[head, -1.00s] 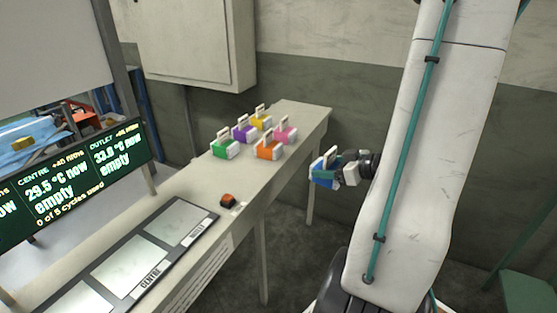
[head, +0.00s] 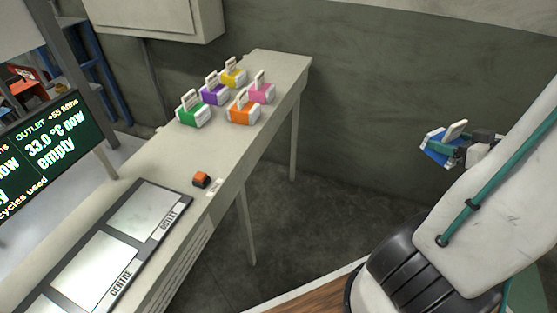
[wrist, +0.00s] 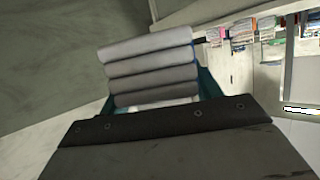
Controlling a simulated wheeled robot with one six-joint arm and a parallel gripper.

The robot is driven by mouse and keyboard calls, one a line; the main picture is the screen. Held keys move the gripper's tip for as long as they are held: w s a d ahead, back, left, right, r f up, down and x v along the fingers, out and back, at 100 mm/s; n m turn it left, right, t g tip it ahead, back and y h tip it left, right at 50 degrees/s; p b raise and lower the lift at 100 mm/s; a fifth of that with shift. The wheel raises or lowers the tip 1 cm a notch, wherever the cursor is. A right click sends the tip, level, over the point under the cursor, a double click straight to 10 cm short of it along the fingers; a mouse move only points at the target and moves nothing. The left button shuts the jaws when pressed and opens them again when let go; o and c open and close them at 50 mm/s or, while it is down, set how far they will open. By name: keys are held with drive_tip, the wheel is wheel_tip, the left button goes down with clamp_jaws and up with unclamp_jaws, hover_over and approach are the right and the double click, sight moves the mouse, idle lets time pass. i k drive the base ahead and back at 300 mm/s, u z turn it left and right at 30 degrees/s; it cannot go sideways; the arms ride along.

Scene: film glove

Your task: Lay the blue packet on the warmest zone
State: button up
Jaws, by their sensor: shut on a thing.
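The blue packet (head: 434,152), with white parts and an upright white tab, is held in my gripper (head: 452,150) at the right of the head view, in the air away from the bench. My gripper is shut on it. In the wrist view a grey ridged finger (wrist: 150,68) hides nearly all of the packet. On the bench, the dark-framed plate marked OUTLET (head: 148,210) and the one marked CENTRE (head: 93,265) are bare. A further plate is cut off at the lower left. The display (head: 45,150) reads OUTLET 33.0 °C now, empty; its other readings are cut off.
Green (head: 193,115), purple (head: 213,94), yellow (head: 234,77), orange (head: 243,112) and pink (head: 261,93) packets stand at the bench's far end. Open floor (head: 310,210) lies between bench and arm.

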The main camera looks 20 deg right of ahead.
sight(144, 209)
drive_tip(key=z, duration=1.15)
drive_tip(key=k, duration=0.85)
drive_tip(key=u, duration=2.45)
drive_tip(key=i, duration=0.5)
drive_tip(key=u, duration=0.05)
